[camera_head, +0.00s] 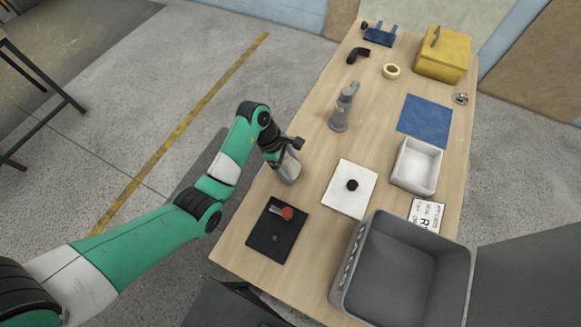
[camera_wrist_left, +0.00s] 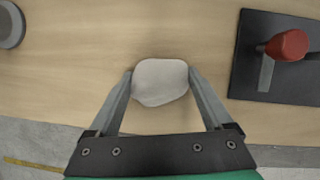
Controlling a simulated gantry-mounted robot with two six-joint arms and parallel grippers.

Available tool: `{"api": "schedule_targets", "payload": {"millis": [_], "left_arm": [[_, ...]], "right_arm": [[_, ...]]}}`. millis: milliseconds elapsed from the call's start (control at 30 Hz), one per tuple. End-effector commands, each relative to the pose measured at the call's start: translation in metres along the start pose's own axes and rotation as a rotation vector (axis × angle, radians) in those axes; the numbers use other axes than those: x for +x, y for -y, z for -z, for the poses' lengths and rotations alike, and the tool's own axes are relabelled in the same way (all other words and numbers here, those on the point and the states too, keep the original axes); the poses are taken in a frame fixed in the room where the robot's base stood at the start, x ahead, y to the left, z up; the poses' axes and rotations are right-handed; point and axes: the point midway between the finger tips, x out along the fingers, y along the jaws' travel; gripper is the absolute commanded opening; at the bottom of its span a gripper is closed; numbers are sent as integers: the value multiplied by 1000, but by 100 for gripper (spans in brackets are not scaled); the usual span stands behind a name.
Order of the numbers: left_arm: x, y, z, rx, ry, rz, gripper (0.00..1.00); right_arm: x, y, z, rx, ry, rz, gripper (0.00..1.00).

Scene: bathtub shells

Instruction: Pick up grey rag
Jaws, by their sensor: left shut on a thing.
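The grey rag (camera_head: 289,173) is a pale, rounded bundle at the left edge of the wooden table in the head view. In the left wrist view the rag (camera_wrist_left: 160,82) lies between both fingertips, which touch its sides. My left gripper (camera_head: 281,158) is over it, its fingers shut on the rag; they also show in the wrist view (camera_wrist_left: 161,74). I cannot tell whether the rag is clear of the table top. My right gripper is not in view.
A black mat (camera_head: 262,243) with a red-ended tool (camera_head: 286,213) lies near the gripper. A grey upright device (camera_head: 342,110) stands beyond. A white board (camera_head: 342,200), large grey bin (camera_head: 395,285) and white tray (camera_head: 414,177) are to the right. Bare wood surrounds the rag.

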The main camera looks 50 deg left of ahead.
Motion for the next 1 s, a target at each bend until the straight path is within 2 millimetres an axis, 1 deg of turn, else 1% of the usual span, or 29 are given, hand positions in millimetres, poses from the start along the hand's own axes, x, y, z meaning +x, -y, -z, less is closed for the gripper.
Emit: {"api": "schedule_targets", "payload": {"millis": [167, 267, 333, 367, 467, 533, 567, 600, 700, 800, 900, 1000], "left_arm": [[-9, -1, -4, 1, 1, -2, 30], [-22, -1, -10, 0, 1, -3, 30], [-35, 0, -15, 2, 1, -3, 30], [-39, 5, -22, 5, 2, -2, 30], [-59, 22, -45, 7, 2, -3, 30], [-79, 36, -64, 7, 1, -1, 30], [-85, 42, -70, 6, 1, -1, 30], [-85, 53, -80, 6, 0, 3, 30], [-87, 76, -99, 6, 1, 2, 30], [-88, 93, -114, 5, 1, 2, 30], [-89, 104, -123, 3, 1, 1, 30], [-89, 110, -128, 2, 0, 0, 30]], "right_arm": [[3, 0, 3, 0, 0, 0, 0], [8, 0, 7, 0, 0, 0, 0], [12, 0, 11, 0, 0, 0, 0], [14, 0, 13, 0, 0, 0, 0], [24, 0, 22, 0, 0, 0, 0], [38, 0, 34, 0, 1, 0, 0], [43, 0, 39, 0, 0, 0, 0], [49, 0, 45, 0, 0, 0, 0], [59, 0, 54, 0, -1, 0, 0], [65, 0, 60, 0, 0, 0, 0], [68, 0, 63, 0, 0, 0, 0], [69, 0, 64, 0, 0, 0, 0]]}}
